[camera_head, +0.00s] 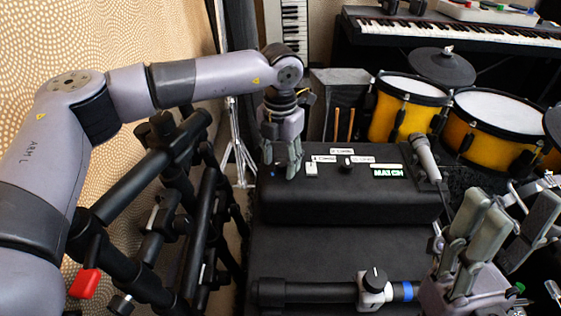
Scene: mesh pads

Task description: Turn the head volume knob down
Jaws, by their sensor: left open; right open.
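A black box (345,205) stands in the middle, with small white labels, a lit green "MATCH" sign (387,172) and a small black knob (347,164) on its top. A larger dark round knob (374,279) sits on a white clamp-like block on a black tube in front. I cannot tell which knob is the head volume knob; the label text is too small to read. My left gripper (281,163) is open, fingers down, at the left end of the box top, left of the small knob. My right gripper (490,222) is open, fingers up, at the lower right.
A microphone (425,157) lies at the box's right end. Yellow drums with white heads (408,86) stand behind right, and a keyboard (450,27) is at the back. A black tube rack (160,215) stands left.

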